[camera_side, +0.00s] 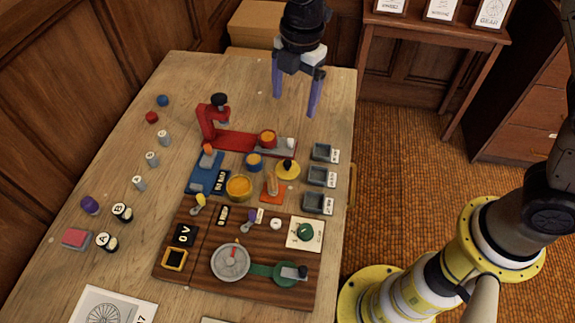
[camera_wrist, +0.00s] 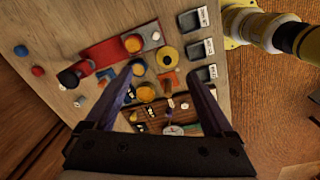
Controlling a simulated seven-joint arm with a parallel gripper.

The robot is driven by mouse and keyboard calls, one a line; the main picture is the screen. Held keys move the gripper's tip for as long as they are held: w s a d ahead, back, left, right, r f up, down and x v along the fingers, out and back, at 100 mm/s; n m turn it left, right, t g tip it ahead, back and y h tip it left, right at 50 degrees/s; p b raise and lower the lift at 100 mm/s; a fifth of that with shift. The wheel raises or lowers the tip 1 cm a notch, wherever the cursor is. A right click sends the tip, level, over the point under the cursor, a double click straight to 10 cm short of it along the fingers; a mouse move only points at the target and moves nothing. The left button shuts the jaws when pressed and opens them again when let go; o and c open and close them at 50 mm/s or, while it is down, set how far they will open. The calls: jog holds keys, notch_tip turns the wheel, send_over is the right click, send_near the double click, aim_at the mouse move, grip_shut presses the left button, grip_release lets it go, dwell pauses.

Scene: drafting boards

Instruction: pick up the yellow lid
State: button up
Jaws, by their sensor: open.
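The yellow lid (camera_side: 288,174), a round disc with a dark knob on top, lies near the middle right of the wooden table. It also shows in the wrist view (camera_wrist: 160,58), just beyond and between my fingertips. My gripper (camera_side: 295,104) hangs above the far part of the table, well above and behind the lid. Its two purple fingers are apart with nothing between them; they also show in the wrist view (camera_wrist: 160,73). A yellow round container (camera_side: 239,188) stands left of the lid and slightly nearer the side camera.
A red stand (camera_side: 208,122) with a red base is beside the lid on the far side. Grey trays (camera_side: 322,176) line the right edge. An orange block piece (camera_side: 273,190) is close to the lid. A dark wooden board (camera_side: 205,265) with dials lies in front.

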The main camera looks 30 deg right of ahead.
send_over(289, 161)
notch_tip(289, 161, down, 4)
jog(key=shift+g, duration=0.4)
jog(key=f, duration=0.7)
jog(key=shift+w+d+f, duration=0.1)
jog(key=shift+w, duration=0.1)
jog(key=shift+s+a+f, duration=0.1)
jog(key=shift+f, duration=1.45)
jog(key=shift+s+a+f, duration=0.1)
jog(key=shift+f, duration=1.4)
jog(key=c, duration=1.1)
